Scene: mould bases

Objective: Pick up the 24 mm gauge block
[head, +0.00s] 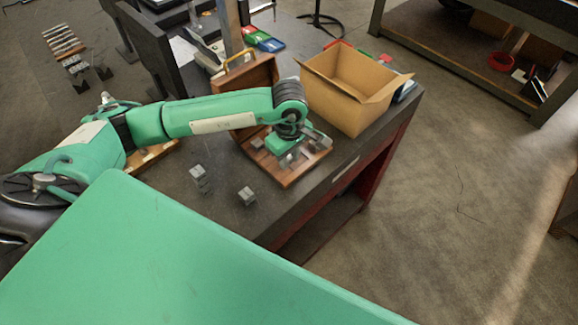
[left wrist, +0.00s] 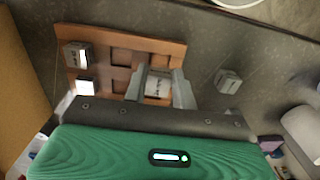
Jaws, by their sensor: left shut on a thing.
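My left gripper (head: 292,158) is over the wooden tray (head: 290,180) in the head view. In the left wrist view its two fingers (left wrist: 158,92) are shut on a grey metal gauge block (left wrist: 157,83) with dark marks on its face, too small to read. I cannot tell whether the block is lifted clear of the tray. Two more blocks (left wrist: 77,55) and (left wrist: 87,86) sit at the left side of the tray in the wrist view. My right gripper does not show.
Loose metal blocks (head: 200,174) and (head: 247,196) stand on the dark bench left of the tray; one also shows in the wrist view (left wrist: 229,81). An open cardboard box (head: 345,90) stands behind the tray. The wooden case lid (head: 250,82) stands raised.

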